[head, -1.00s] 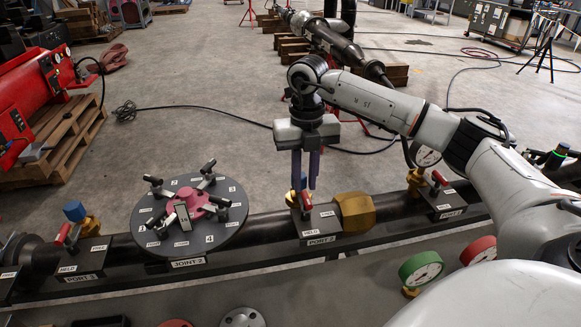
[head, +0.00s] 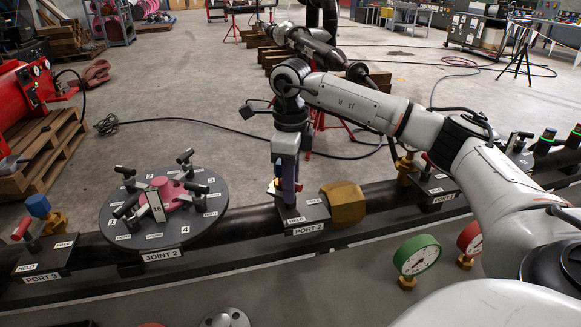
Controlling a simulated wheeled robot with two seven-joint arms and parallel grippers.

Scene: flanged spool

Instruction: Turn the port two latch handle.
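The port two block (head: 309,214) is a dark plate on the black pipe, labelled PORT 2, with a HELD mark at its left and another label at its right. My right gripper (head: 286,195) points straight down at the left part of this block, its purple fingers over the place of the latch handle. The handle is almost wholly hidden behind the fingers. The fingers show nearly edge-on, so I cannot tell whether they are apart or closed on the handle. My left gripper is not in view.
A large brass hex fitting (head: 343,203) sits just right of the block. Left of it is the round JOINT 2 disc (head: 164,208) with several upright handles. PORT 3 (head: 42,258) has a red handle and blue cap. Gauges (head: 417,256) stand in front of the pipe.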

